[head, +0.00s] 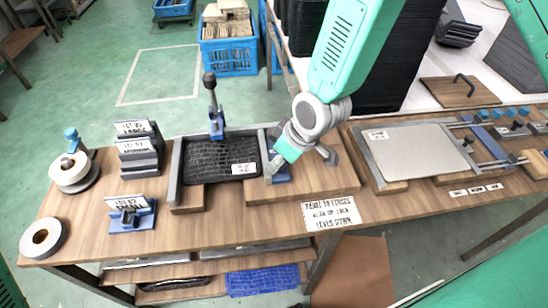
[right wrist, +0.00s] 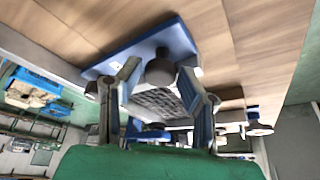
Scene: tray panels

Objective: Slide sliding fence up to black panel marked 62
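The black panel (head: 215,155) is dark and textured, lies flat in a wooden holder, and bears a white label (head: 244,168) too small to read. A grey sliding fence (head: 265,150) stands along its right side, with a blue base (head: 282,176) partly hidden by my right gripper (head: 274,166). In the right wrist view, my right gripper's fingers (right wrist: 160,92) are spread on either side of a dark knob (right wrist: 160,70) on the blue plate (right wrist: 125,55). Contact with the knob cannot be made out. The textured panel (right wrist: 158,102) shows beyond. My left gripper is out of view.
A blue clamp with an upright black-knobbed lever (head: 213,105) stands at the panel's back edge. Labelled blocks (head: 138,150), a blue stand (head: 130,215) and tape rolls (head: 42,238) lie left. A grey panel in a second fixture (head: 415,150) lies right. A printed sign (head: 331,213) is in front.

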